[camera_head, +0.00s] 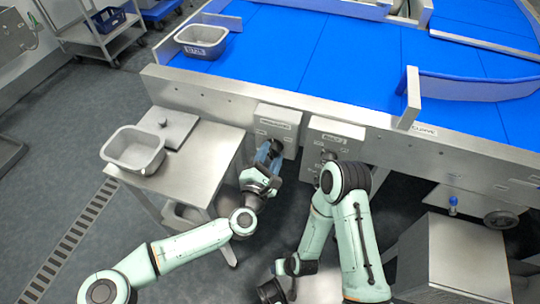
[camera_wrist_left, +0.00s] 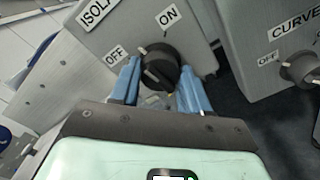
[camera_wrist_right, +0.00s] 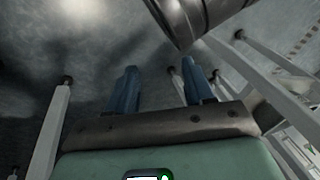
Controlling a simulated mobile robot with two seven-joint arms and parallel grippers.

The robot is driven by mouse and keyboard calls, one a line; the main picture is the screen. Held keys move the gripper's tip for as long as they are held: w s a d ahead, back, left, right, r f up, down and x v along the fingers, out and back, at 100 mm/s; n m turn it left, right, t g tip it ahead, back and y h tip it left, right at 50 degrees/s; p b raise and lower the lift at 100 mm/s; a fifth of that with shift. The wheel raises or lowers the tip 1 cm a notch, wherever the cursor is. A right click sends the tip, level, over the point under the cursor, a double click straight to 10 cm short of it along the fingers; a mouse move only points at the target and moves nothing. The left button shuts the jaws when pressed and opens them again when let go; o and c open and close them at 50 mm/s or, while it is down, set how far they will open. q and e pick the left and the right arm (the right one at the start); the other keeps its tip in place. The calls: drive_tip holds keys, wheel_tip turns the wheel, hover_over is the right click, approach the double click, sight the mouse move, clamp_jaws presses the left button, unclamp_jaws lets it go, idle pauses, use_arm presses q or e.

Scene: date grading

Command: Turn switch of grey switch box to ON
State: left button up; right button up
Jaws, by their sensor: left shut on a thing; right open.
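The grey switch box (camera_head: 278,126), labelled ISOLATOR as far as I can read, is on the front side of the conveyor frame. In the left wrist view its panel (camera_wrist_left: 125,35) shows an OFF and an ON label above a black rotary switch (camera_wrist_left: 160,67). The white mark on the switch points up-left, toward OFF. My left gripper (camera_head: 268,153) is at the box; in the left wrist view its blue fingers (camera_wrist_left: 160,85) are shut on the switch, one on each side. My right gripper (camera_wrist_right: 160,88) is open and empty, low down away from the box.
A second box (camera_head: 332,138), labelled CURVE (camera_wrist_left: 292,32), with its own knob, is just right of the first. A steel side table (camera_head: 200,165) with a grey tub (camera_head: 133,150) stands left. The blue conveyor (camera_head: 350,50) lies behind. A metal cylinder (camera_wrist_right: 195,15) is near my right gripper.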

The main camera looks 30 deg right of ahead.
use_arm(q)
drive_tip(key=m, duration=0.5)
drive_tip(key=shift+m, duration=0.3)
drive_tip(key=m+b, duration=0.1)
drive_tip(key=m, duration=0.4)
drive_tip(key=shift+f, duration=0.1)
use_arm(e)
drive_tip(key=shift+s+d+f+g, duration=0.15)
drive_tip(key=shift+s+f+g, duration=0.25)
drive_tip(key=shift+s+f, duration=0.8)
use_arm(q)
drive_tip(key=shift+m, duration=0.3)
use_arm(e)
drive_tip(key=shift+s, duration=0.1)
use_arm(q)
drive_tip(key=o, duration=1.1)
drive_tip(key=shift+c, duration=0.2)
drive_tip(key=p+v, duration=0.2)
drive_tip(key=v, duration=1.1)
drive_tip(key=shift+a, duration=0.2)
use_arm(e)
drive_tip(key=shift+t, duration=0.5)
drive_tip(key=w+r, duration=0.3)
drive_tip(key=shift+w+a+r, duration=0.1)
drive_tip(key=shift+a+r, duration=0.25)
drive_tip(key=shift+r, duration=0.05)
